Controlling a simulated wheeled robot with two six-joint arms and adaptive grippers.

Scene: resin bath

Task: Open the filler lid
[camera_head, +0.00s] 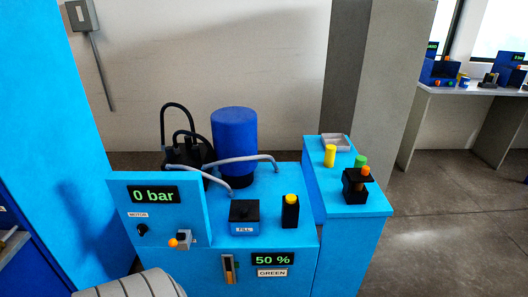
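The filler (245,227) is a small blue box with a "FILL" label on top of the blue machine. Its black filler lid (245,208) lies flat over the box and looks closed, with a small dark knob on top. Neither of my grippers is in view. A grey, rounded piece at the bottom left edge seems to be part of my own arm; no fingers show on it.
Beside the filler stands a black block with a yellow top (291,209). Grey hoses (243,159) arch behind it near a blue tank (234,133). A display panel (157,205) reads "0 bar"; another (273,260) reads "50 %". A side cabinet (340,199) carries small colored parts.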

